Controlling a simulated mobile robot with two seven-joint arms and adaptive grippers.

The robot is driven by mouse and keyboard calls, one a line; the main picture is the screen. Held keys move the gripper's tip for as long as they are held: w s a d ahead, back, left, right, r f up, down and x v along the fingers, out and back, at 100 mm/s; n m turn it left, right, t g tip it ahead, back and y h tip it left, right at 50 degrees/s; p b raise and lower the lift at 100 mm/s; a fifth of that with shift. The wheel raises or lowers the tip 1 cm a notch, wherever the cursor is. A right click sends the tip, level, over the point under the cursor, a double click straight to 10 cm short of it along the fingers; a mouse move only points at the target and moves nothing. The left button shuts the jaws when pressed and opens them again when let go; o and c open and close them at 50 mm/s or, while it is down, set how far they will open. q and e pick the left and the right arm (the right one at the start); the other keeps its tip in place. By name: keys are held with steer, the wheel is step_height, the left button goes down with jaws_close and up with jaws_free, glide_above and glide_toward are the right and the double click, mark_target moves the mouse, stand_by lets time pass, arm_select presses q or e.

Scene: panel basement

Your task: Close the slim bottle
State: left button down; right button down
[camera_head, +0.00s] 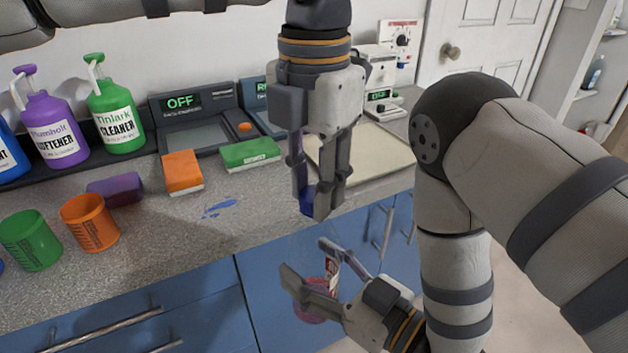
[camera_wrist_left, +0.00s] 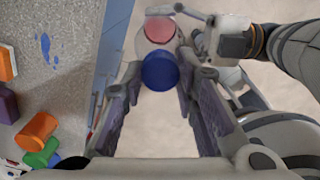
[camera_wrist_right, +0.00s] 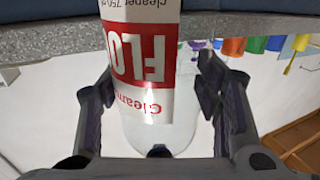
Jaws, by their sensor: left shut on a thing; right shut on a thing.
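My left gripper (camera_head: 308,205) points down and is shut on a blue cap (camera_head: 306,203); the cap also shows between its fingers in the left wrist view (camera_wrist_left: 160,71). Below it, in front of the counter, my right gripper (camera_head: 306,258) is shut on the slim bottle (camera_head: 313,312), which holds pinkish-red liquid. The bottle's red and white label with "FLO" shows in the right wrist view (camera_wrist_right: 143,62). In the left wrist view the bottle (camera_wrist_left: 158,30) is just beyond the cap, with a gap between them in the head view. The bottle's mouth is not clearly seen.
The counter (camera_head: 150,255) carries a green cup (camera_head: 30,240), an orange cup (camera_head: 90,222), sponges, a scale (camera_head: 195,120) and pump bottles (camera_head: 115,115). Blue drawers and cabinet doors (camera_head: 285,270) stand close behind the bottle. A blue spill (camera_head: 219,208) marks the counter.

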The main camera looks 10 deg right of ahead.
arm_select(q)
steer(key=m, duration=0.6)
steer(key=shift+m, duration=0.4)
steer(key=m, duration=0.4)
steer(key=c, duration=1.3)
jaws_free()
steer(key=shift+r, duration=0.1)
step_height(320, 180, up, 4)
steer(key=shift+r, duration=0.15)
